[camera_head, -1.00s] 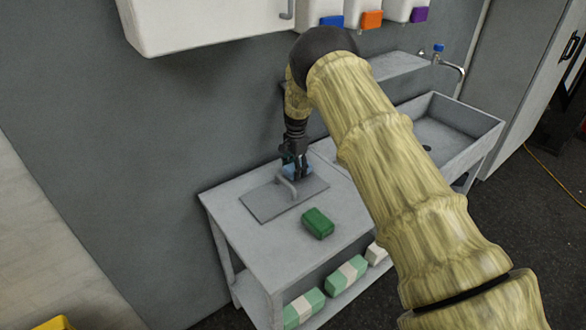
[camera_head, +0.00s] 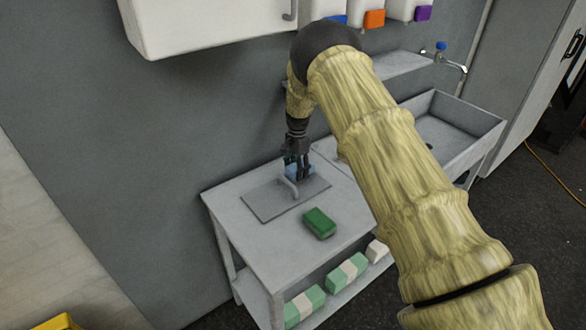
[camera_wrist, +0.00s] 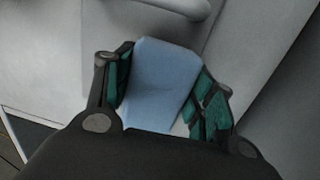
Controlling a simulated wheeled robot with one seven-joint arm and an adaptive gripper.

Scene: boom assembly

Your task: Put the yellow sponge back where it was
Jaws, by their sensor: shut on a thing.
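No sponge that is clearly yellow shows in these views. My gripper (camera_head: 297,161) is shut on a blue sponge (camera_head: 300,171) above the back of the grey table (camera_head: 262,236), near a flat grey plate with a curved handle (camera_head: 268,199). In the wrist view the blue sponge (camera_wrist: 163,82) sits between the two green-padded fingers. Whether its underside touches the surface I cannot tell. A green sponge (camera_head: 319,223) lies on the table in front of the plate.
A yellow object (camera_head: 58,322) is cut off at the bottom left. Green-and-white packs (camera_head: 346,272) lie on the lower shelf. A sink (camera_head: 450,128) stands at the right. A white cabinet (camera_head: 205,25) and coloured-tipped dispensers (camera_head: 374,18) hang above.

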